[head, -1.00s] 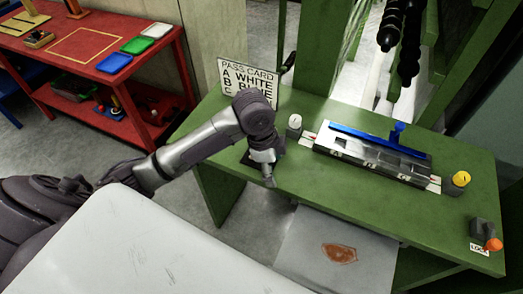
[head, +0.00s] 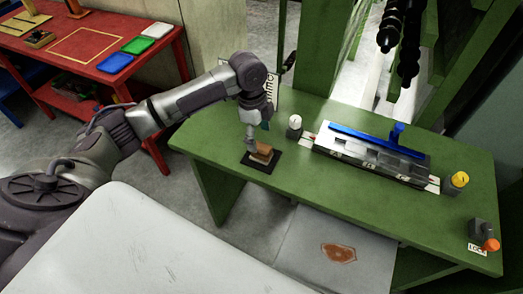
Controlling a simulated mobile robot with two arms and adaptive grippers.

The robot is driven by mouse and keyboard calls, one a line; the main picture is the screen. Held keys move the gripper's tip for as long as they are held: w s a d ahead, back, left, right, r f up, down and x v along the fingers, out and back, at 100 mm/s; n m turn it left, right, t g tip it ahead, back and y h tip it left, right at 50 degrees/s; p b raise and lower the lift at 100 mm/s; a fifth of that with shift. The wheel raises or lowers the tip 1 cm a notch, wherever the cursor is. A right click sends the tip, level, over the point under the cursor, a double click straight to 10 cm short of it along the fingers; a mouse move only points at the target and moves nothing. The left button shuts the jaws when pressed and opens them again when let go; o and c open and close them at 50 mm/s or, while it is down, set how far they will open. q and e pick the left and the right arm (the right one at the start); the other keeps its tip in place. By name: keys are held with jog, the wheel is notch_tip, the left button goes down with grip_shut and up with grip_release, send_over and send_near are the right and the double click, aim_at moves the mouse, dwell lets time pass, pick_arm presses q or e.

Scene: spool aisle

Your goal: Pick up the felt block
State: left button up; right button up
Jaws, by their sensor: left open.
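The felt block (head: 263,154) is a small tan-brown block. It sits on a black square pad (head: 260,168) near the left end of the green table. My left gripper (head: 252,143) points down at the block's left side and is open. The fingers partly cover the block, and I cannot tell whether they touch it. My right gripper is not in view.
The green table (head: 400,212) also carries a white knob (head: 294,122), a metal fixture with a blue bar (head: 375,144), a yellow knob (head: 459,180) and an orange knob (head: 490,245). The table's front middle is clear. A red bench (head: 85,50) stands at left.

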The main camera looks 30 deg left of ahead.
aim_at(261, 147)
pick_arm(q)
jog(key=f, duration=0.1)
jog(key=f+p, duration=0.1)
jog(key=f, duration=0.1)
jog(key=d+f, duration=0.1)
jog(key=shift+s+f, duration=0.3)
jog(key=shift+f, duration=0.5)
jog(key=c, duration=1.2)
jog(key=shift+c, duration=0.2)
jog(key=shift+r, duration=0.1)
jog(key=shift+w+r, duration=0.1)
jog(key=shift+r, duration=0.4)
notch_tip(261, 147, up, 3)
jog(key=shift+f+b, duration=0.1)
jog(key=shift+b, duration=0.25)
jog(key=s+d+r+b, duration=0.1)
jog(key=d+r, duration=0.6)
jog(key=d, duration=0.4)
jog(key=shift+s+d+b, duration=0.3)
jog(key=shift+d, duration=0.1)
